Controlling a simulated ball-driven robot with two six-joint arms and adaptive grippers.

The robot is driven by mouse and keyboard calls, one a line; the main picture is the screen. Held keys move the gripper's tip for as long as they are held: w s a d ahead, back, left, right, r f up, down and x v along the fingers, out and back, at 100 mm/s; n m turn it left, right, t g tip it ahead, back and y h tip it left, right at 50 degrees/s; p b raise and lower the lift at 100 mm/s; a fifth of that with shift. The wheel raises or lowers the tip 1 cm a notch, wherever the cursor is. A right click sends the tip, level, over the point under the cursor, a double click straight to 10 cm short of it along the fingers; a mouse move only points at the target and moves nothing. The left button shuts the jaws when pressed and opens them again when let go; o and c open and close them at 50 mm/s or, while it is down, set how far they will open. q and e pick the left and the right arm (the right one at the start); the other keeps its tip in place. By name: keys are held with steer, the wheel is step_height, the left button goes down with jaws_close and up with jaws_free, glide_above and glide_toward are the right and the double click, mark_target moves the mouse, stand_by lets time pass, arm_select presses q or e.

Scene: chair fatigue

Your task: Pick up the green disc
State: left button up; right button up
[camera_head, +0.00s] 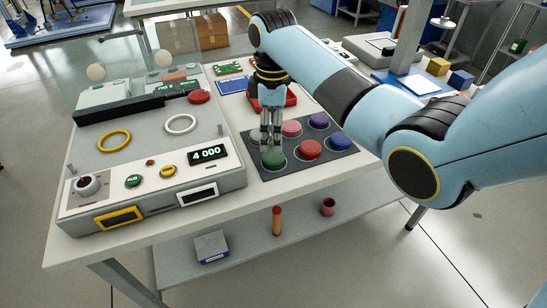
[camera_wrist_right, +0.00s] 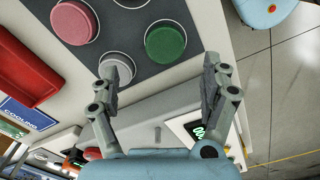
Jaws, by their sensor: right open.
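The green disc (camera_head: 274,159) lies at the front left of a dark mat (camera_head: 345,141) on the table. My right gripper (camera_head: 271,142) points down just above it in the head view, and its fingers hide part of the disc's back edge. In the right wrist view the green disc (camera_wrist_right: 165,43) lies beyond the open, empty fingertips of my right gripper (camera_wrist_right: 161,70), roughly between their lines. I cannot tell the exact height of the fingertips above it. My left gripper is not in view.
Red (camera_head: 310,149), pink (camera_head: 291,128) and purple (camera_head: 319,121) discs share the mat. A grey disc (camera_wrist_right: 117,66) lies close to one finger in the wrist view. A grey control machine (camera_head: 150,150) stands left of the mat. A red tray is behind the gripper.

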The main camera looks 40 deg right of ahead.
mark_target(273, 156)
steer(key=shift+f, duration=0.9)
steer(key=f, duration=0.4)
steer(key=shift+s+a+f, duration=0.25)
steer(key=shift+s+f, duration=0.05)
steer(key=shift+s, duration=0.05)
steer(key=shift+f, duration=0.35)
steer(key=shift+c, duration=0.2)
steer(key=c, duration=1.2)
steer(key=shift+c, duration=0.2)
steer(key=shift+r, duration=0.15)
